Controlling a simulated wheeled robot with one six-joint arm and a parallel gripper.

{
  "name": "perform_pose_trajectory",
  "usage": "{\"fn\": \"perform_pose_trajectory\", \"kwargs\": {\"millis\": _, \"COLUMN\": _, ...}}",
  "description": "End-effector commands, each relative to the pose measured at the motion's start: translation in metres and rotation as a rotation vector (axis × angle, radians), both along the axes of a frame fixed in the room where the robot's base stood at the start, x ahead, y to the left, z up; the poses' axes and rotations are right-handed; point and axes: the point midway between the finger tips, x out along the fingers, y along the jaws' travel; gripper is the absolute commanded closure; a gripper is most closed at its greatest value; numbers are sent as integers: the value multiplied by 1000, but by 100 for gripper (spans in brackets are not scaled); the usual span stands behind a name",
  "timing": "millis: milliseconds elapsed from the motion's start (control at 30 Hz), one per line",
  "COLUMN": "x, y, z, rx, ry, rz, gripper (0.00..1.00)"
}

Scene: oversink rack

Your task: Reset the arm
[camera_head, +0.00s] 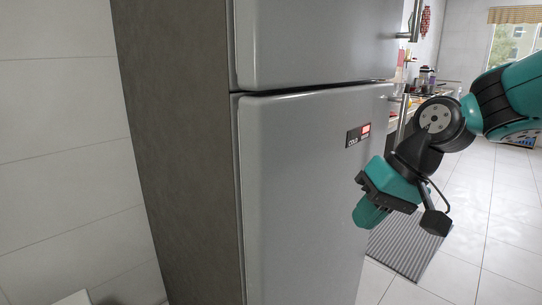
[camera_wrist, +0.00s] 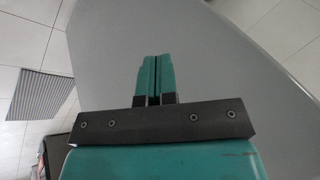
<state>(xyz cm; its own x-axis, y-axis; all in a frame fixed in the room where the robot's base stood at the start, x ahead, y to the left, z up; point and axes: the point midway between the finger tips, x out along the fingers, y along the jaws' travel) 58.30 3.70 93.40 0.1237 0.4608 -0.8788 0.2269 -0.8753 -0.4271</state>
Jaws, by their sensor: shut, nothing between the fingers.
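My gripper (camera_wrist: 154,62) shows in the wrist view with its two teal fingers together and nothing between them. Its fingers lie in front of a plain grey surface, which looks like the fridge. In the head view my teal and black arm comes in from the right edge, and the gripper end (camera_head: 368,213) hangs bent downward in front of the right part of the fridge's lower door. I cannot tell the exact gap between gripper and door.
A grey two-door fridge (camera_head: 300,190) fills the middle of the head view, both doors shut. A striped mat (camera_head: 412,250) lies on the tiled floor at right. A cluttered counter (camera_head: 425,98) and a window (camera_head: 512,42) are behind. The floor at far right looks clear.

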Motion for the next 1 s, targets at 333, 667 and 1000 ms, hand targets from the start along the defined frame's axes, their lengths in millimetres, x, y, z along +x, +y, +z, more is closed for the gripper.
{"fn": "perform_pose_trajectory", "kwargs": {"millis": 333, "x": -165, "y": 12, "z": -8, "rx": -126, "ry": -46, "rz": 360, "gripper": 100}}
{"fn": "perform_pose_trajectory", "kwargs": {"millis": 667, "x": -184, "y": 8, "z": 60, "rx": -142, "ry": -47, "rz": 406, "gripper": 100}}
{"fn": "perform_pose_trajectory", "kwargs": {"millis": 1000, "x": -183, "y": 8, "z": 154, "rx": -142, "ry": -47, "rz": 404, "gripper": 100}}
